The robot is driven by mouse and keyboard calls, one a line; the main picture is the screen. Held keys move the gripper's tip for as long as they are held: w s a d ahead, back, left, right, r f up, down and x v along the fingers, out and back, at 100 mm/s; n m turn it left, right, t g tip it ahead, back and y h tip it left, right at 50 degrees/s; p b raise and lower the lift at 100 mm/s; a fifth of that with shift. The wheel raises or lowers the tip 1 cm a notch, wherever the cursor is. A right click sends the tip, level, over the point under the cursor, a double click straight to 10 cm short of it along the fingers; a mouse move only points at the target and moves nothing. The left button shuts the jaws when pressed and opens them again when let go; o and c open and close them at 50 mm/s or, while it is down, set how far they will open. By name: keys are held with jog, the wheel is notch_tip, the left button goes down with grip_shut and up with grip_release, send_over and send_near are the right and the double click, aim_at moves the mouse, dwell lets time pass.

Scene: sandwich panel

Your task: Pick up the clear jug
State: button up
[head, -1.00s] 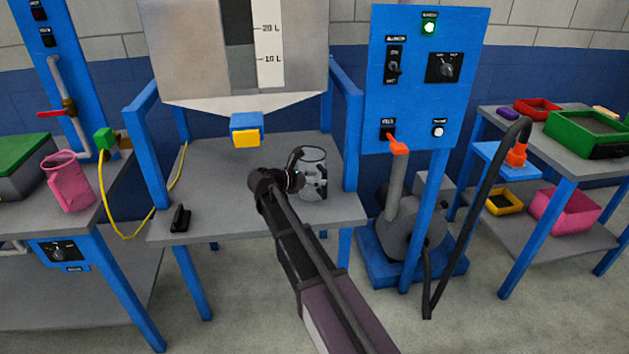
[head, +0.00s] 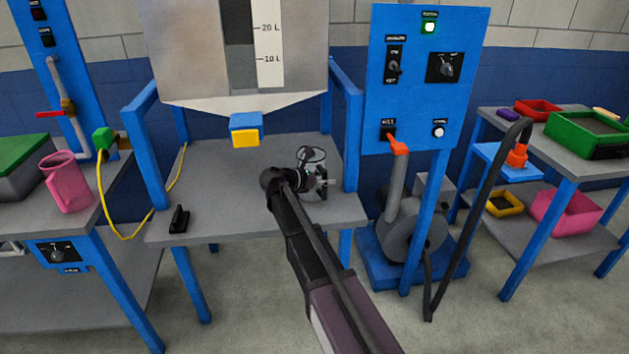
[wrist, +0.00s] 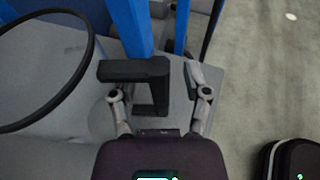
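The clear jug (head: 313,158) stands on the grey table under the steel hopper, near the table's right side. In the wrist view its dark round rim (wrist: 88,52) is at the left and its black handle (wrist: 158,88) points toward my gripper. My gripper (head: 322,180) is in front of the jug and hides its lower part in the head view. In the wrist view my gripper (wrist: 156,88) is open, one finger on each side of the handle, with gaps visible between the fingers and the handle.
The hopper's yellow-tipped outlet (head: 246,138) hangs above the table, left of the jug. A blue frame post (head: 352,140) stands close on the right. A small black object (head: 180,219) lies at the table's front left. A pink jug (head: 66,183) is on the left bench.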

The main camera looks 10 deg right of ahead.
aim_at(326, 171)
grip_shut()
notch_tip(326, 171, up, 3)
jog(key=p, duration=0.3)
jog(key=shift+r, duration=0.2)
jog(key=shift+s+a+r+p, duration=0.2)
jog(key=shift+r+p, duration=0.1)
jog(key=shift+p, duration=0.2)
jog(key=s+a+r+p, duration=0.1)
jog(key=s+a, duration=0.8)
jog(key=s, duration=0.3)
jog(key=shift+s, duration=0.35)
